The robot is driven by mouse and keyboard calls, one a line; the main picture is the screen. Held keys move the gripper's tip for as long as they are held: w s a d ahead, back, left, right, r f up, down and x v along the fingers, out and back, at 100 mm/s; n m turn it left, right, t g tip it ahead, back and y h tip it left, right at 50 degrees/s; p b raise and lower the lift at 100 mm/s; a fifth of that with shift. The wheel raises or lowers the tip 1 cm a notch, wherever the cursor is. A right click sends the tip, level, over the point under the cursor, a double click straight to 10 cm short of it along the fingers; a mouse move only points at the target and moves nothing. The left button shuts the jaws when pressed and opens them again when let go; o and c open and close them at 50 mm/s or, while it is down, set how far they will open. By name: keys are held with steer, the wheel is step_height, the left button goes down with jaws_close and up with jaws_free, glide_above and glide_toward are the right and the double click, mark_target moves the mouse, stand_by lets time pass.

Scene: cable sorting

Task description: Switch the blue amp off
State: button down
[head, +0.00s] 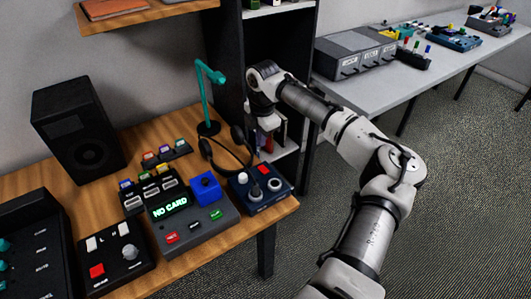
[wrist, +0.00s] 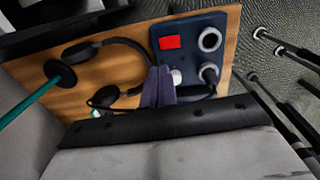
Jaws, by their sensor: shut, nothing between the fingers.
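The blue amp (head: 257,188) is a dark blue box at the right front corner of the wooden desk. It has a red switch (head: 265,169), a white knob and round sockets on top. In the wrist view the amp (wrist: 192,28) shows its red switch (wrist: 170,42), a pale ring socket (wrist: 210,40), a small white knob (wrist: 177,77) and a black plug (wrist: 208,74). My gripper (head: 268,138) is shut and empty, above and behind the amp. Its fingers (wrist: 158,88) point toward the amp's edge in the wrist view; contact cannot be told.
A grey card reader (head: 190,222) with a blue block stands to the left. A dark shelf (head: 232,60) rises behind. A grey table (head: 405,75) holds other devices.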

steer(key=shift+w+a+r+b, duration=0.1)
steer(key=shift+w+r+b, duration=0.1)
steer(key=shift+r, duration=0.9)
steer(key=shift+w+a+r+b, duration=0.1)
steer(key=shift+r+b, duration=0.05)
steer(key=shift+r, duration=0.9)
